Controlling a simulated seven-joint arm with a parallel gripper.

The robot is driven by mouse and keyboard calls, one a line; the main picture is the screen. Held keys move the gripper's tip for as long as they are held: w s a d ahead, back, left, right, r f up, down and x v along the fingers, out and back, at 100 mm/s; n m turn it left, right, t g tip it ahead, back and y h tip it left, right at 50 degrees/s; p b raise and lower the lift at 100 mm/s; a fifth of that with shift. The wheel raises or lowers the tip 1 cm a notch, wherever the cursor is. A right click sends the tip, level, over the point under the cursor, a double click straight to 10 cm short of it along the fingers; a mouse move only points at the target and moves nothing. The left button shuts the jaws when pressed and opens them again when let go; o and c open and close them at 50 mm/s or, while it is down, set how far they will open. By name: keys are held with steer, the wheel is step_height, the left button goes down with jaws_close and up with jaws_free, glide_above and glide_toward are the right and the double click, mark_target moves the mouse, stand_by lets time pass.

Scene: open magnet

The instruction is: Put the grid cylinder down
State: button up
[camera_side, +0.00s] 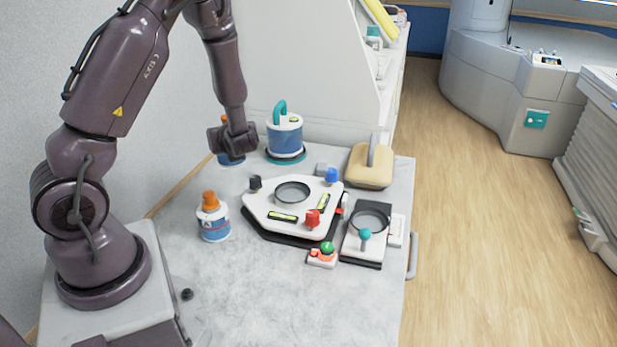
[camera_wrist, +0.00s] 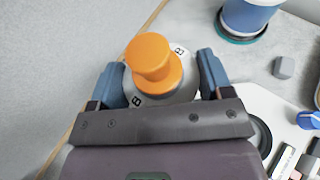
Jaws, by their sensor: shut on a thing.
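The grid cylinder, taken to be the held white cylinder with an orange knob and letter marks, sits between the blue-grey fingers of my gripper (camera_wrist: 161,80). Its knob (camera_wrist: 150,57) points up at the camera in the wrist view. In the side view my gripper (camera_side: 232,143) is at the back left of the table, shut around it.
A similar orange-knobbed cylinder (camera_side: 213,222) stands at the front left. A blue-and-white cylinder with a teal handle (camera_side: 284,137) stands close to the right of my gripper. A white levelling plate (camera_side: 265,206), a black-and-white device (camera_side: 352,243) and a beige block (camera_side: 368,172) lie farther right.

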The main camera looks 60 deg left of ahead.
step_height(320, 180, up, 9)
steer(key=shift+f, duration=0.15)
steer(key=shift+s+f+n+g, duration=0.25)
steer(key=shift+s+n+g, duration=0.25)
steer(key=shift+g, duration=0.1)
steer(key=shift+s+f+n+g, duration=0.25)
steer(key=shift+s+n+g, duration=0.15)
steer(key=shift+n+g, duration=0.15)
steer(key=s+d+f+n+g+h, duration=0.6)
steer(key=s+d+n+g+h, duration=0.2)
steer(key=n+g+h, duration=0.45)
steer(key=w+d+n+t+h, duration=0.45)
steer(key=d+n+h, duration=0.7)
steer(key=n, duration=0.35)
steer(key=w+d+r+n+t+h, duration=0.1)
steer(key=w+d+r+n+t, duration=0.2)
steer(key=w+n+t, duration=0.35)
steer(key=w+d+r+n+t+h, duration=0.1)
steer(key=w+d+r+n+t, duration=0.25)
steer(key=w+n+t, duration=0.35)
steer(key=m, duration=0.2)
glide_above(368, 225)
steer(key=shift+n, duration=0.25)
steer(key=shift+f, duration=8.85)
